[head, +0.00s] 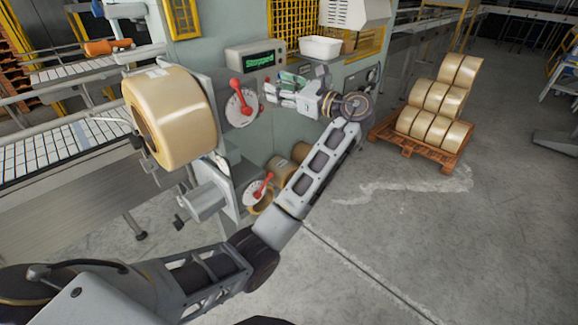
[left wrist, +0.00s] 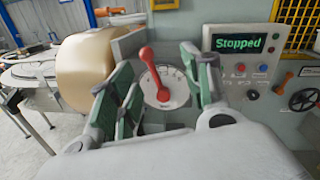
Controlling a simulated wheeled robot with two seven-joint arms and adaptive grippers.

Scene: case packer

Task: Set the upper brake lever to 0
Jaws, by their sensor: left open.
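The upper brake lever (head: 236,89) is a red handle with a round knob on a pale round dial (head: 242,108), beside the large tape roll. In the left wrist view the lever (left wrist: 151,68) leans slightly left of upright, its knob at upper left; the dial (left wrist: 162,92) carries marks too small to read. My left gripper (head: 272,92) is open, just right of the lever in the head view. In the left wrist view its green-padded fingers (left wrist: 160,95) stand on either side of the lever, apart from it. A lower red lever (head: 262,186) sits on a second dial below. My right gripper is not seen.
A large tan tape roll (head: 172,115) hangs left of the upper dial. A display (head: 255,57) reads "Stopped". Buttons and a black handwheel (left wrist: 306,100) lie right of my gripper. A pallet (head: 420,149) of rolls stands at the right, with open floor before it.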

